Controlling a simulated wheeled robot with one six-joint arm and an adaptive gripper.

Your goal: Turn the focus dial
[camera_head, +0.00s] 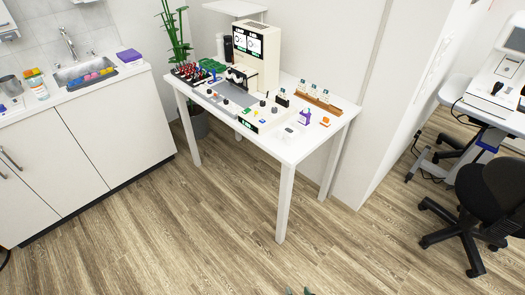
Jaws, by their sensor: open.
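A white table (318,134) stands in the middle. On its front part is a low cream control box (266,120) with a small green display, small coloured buttons and dark knobs (274,110). Behind it stands a tall cream machine (268,52) with a black screen showing two round white charts. A grey slab lies before the machine. Labels are too small to read, so I cannot tell which knob is the focus dial.
Racks of small coloured items (188,72) fill the table's left end; small cards stand at its back right. A sink counter (88,84) is at left, a black chair (490,195) at right. The wooden floor (200,225) before the table is clear.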

